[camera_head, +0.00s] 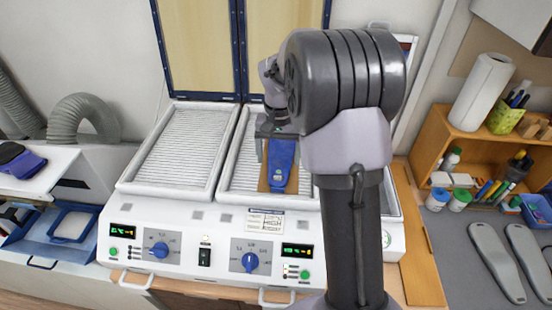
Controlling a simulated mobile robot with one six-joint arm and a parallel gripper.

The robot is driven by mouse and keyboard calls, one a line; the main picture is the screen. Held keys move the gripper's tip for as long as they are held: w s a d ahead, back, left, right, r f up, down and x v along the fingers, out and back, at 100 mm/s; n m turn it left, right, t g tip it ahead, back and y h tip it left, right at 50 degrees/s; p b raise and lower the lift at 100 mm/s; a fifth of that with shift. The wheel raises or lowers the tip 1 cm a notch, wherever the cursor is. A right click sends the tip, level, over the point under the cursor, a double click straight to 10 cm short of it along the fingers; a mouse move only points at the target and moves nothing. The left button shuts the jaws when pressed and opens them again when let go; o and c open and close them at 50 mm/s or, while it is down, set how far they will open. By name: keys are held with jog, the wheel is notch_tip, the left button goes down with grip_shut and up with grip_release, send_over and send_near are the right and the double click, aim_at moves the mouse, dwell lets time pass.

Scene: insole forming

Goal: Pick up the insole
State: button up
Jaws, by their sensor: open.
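A blue insole (281,172) with brown edges on both sides lies lengthwise over the right heating bed (236,177) of the white machine. Its far end is hidden behind my gripper. My gripper (277,150) is open at the far part of the insole, its fingers seeming to be on either side of it. I cannot tell whether they touch it. My arm covers the right part of that bed.
The left heating bed (172,150) is empty. Two grey insole-shaped pieces (496,262) lie on the grey bench at the right, below a wooden shelf (463,146). Dark and blue pieces (22,163) lie on a white surface at the far left. Raised lids stand behind the beds.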

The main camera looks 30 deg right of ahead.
aim_at(278, 177)
jog(key=f, duration=0.3)
jog(key=s+f, duration=0.1)
jog(key=f, duration=0.1)
jog(key=shift+a+f, duration=0.15)
jog(key=shift+a, duration=0.05)
jog(key=shift+w+f, duration=0.2)
jog(key=shift+f, duration=0.2)
jog(key=shift+s+r, duration=0.1)
jog(key=shift+s, duration=0.05)
jog(key=shift+c, duration=1.3)
jog(key=c, duration=1.2)
jog(key=shift+r, duration=0.55)
notch_tip(278, 177, up, 3)
jog(key=shift+f, duration=0.2)
jog(key=s, duration=0.5)
jog(key=s+r+b, duration=0.1)
jog(key=s, duration=0.4)
jog(key=s+b, duration=0.1)
jog(key=s, duration=0.5)
jog(key=shift+d+r, duration=0.15)
jog(key=shift+d, duration=0.25)
jog(key=shift+w, duration=0.1)
